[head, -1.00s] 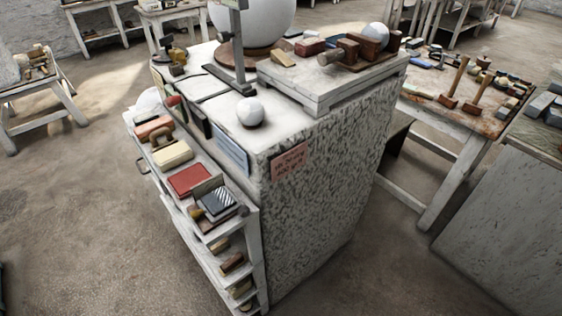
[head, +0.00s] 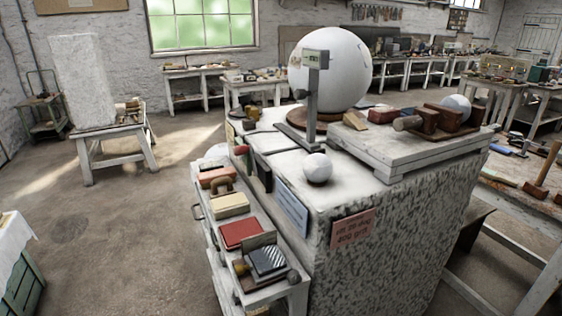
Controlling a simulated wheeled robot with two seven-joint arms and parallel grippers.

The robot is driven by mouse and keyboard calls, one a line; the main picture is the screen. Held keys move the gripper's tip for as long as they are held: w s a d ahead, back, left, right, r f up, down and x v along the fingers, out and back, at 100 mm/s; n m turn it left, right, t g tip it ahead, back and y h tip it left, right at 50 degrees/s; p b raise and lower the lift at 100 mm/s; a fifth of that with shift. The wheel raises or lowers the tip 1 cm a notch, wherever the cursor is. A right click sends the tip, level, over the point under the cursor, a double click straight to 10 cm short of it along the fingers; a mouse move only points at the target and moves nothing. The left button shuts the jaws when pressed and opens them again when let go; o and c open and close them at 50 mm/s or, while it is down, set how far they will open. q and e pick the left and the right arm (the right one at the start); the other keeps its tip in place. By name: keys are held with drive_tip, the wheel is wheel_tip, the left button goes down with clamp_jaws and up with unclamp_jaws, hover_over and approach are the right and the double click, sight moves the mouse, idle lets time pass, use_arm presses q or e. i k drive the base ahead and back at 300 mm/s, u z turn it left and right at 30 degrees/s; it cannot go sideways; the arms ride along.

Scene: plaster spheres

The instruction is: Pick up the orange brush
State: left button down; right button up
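An orange-salmon block (head: 213,174) lies at the far end of the white side shelf (head: 290,290) in the head view. It may be the orange brush, but it is too small to tell. A brown curved handle (head: 222,184) stands just in front of it, next to a cream block (head: 230,204). A red flat block (head: 241,234) and a dark striped piece (head: 267,261) lie nearer on the same shelf. Neither of my grippers is in view.
The shelf is against a speckled plinth (head: 390,240) bearing a large white sphere (head: 335,68), a small sphere (head: 318,167) and a grey stand (head: 312,100). Open floor (head: 120,240) is to the left. A tool table (head: 520,170) stands at right.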

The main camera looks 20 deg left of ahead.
sight(205, 179)
drive_tip(key=z, duration=0.05)
drive_tip(key=k, duration=0.45)
drive_tip(key=u, duration=0.5)
drive_tip(key=i, duration=0.3)
drive_tip(key=u, duration=0.7)
